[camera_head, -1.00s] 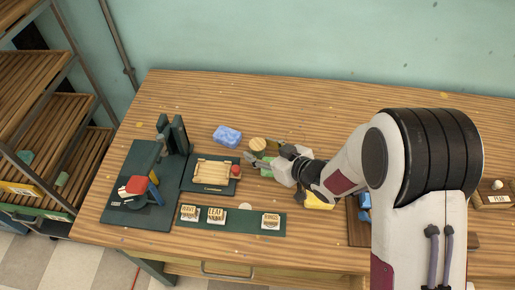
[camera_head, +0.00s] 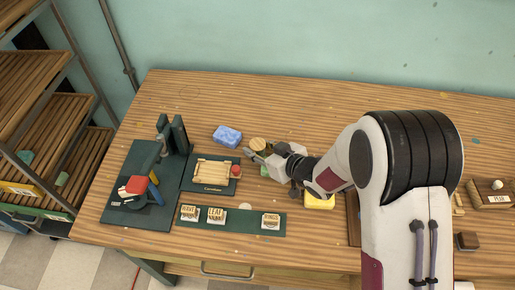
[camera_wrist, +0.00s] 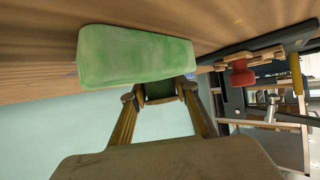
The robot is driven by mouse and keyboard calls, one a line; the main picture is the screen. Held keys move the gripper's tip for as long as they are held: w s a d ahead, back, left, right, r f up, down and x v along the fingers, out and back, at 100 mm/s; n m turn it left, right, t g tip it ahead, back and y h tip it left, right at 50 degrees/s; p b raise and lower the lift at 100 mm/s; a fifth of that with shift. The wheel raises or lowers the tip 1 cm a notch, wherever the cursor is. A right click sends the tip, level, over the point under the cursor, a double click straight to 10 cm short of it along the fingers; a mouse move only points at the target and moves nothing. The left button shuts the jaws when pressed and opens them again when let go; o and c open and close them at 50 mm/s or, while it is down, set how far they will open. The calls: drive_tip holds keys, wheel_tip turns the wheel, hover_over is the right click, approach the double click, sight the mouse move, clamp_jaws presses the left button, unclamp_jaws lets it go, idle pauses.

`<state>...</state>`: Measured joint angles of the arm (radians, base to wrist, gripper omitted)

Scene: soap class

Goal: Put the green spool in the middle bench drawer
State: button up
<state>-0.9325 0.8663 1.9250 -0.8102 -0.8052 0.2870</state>
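The green spool shows in the head view as a round pale wooden top (camera_head: 258,144) on the bench, right of the blue sponge. In the wrist view its dark green body (camera_wrist: 160,91) with brown rims lies between or just beyond my fingertips. My gripper (camera_head: 256,155) is at the spool's near side; in the wrist view (camera_wrist: 160,98) its fingers are apart, with small gaps seeming to show beside the spool. I cannot tell whether they touch it. A bench drawer front with a metal handle (camera_head: 228,274) is at the bottom edge and looks shut; its neighbours are hidden.
A light green block (camera_wrist: 135,56) lies close beside the spool, partly under my gripper in the head view (camera_head: 265,171). The back of the bench is clear.

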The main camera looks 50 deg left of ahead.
sight(258, 144)
drive_tip(key=shift+c, duration=0.6)
drive_tip(key=shift+r, duration=5.05)
